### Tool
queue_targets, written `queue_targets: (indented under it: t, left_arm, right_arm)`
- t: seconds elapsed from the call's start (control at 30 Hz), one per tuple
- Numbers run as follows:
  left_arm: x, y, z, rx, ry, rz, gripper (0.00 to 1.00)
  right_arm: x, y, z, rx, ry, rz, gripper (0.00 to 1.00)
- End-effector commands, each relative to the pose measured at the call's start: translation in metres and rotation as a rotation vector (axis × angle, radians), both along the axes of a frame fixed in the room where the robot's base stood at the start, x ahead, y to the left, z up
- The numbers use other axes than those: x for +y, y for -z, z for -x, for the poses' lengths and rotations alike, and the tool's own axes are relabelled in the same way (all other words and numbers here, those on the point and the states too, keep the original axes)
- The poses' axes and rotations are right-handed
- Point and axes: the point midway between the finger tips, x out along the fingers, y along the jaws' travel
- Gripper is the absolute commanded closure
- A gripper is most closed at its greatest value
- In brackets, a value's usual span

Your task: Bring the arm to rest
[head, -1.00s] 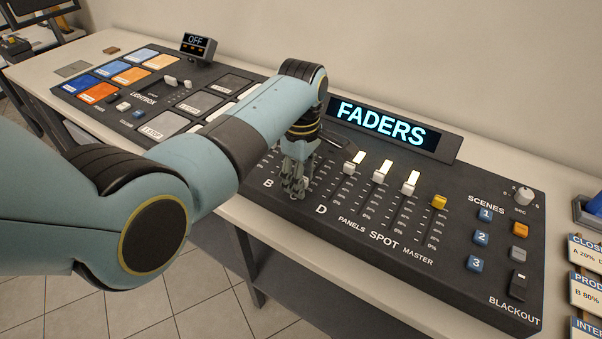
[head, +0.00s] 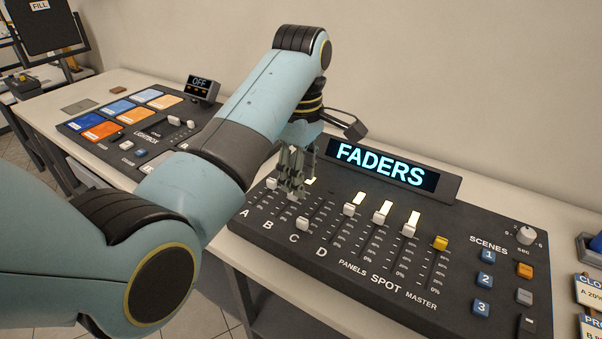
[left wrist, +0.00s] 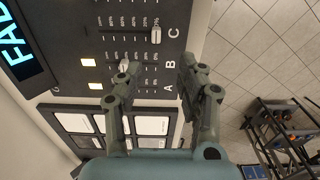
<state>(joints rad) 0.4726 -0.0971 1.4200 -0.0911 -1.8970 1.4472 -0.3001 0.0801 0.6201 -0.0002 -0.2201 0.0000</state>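My left arm reaches from the left over the black fader console (head: 345,285). My left gripper (head: 291,190) points down above the A to C faders, and it looks clear of the surface. In the left wrist view its two fingers (left wrist: 158,66) stand apart with nothing between them. The white C fader knob (head: 303,223) sits low in its slot and also shows in the left wrist view (left wrist: 156,35). The white A fader knob (head: 272,183) is high. The B knob (left wrist: 124,66) is partly covered by a finger. My right gripper is not in view.
The lit FADERS display (head: 387,166) stands along the console's back edge, close to the gripper. A lightbox panel (head: 140,125) with coloured tiles and a small OFF display (head: 202,88) lie to the left. The wall is behind.

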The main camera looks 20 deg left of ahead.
Motion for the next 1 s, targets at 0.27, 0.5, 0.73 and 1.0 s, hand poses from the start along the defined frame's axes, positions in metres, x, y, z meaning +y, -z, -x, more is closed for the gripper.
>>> queue_targets:
  t: [0.27,0.5,0.73,1.0]
  left_arm:
    - [0.001,0.001,0.001,0.0,0.005,0.0,0.62]
    - [0.03,0.039,0.063,-0.059,0.286,-0.031,0.62]
    - [0.062,0.05,0.164,-0.147,0.81,-0.134,0.62]
    - [0.071,0.029,0.23,-0.182,1.186,-0.224,0.62]
  right_arm:
    - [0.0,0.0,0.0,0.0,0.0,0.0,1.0]
    - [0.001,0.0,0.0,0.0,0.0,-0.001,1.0]
    - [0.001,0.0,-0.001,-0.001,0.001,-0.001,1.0]
    - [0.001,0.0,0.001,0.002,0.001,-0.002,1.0]
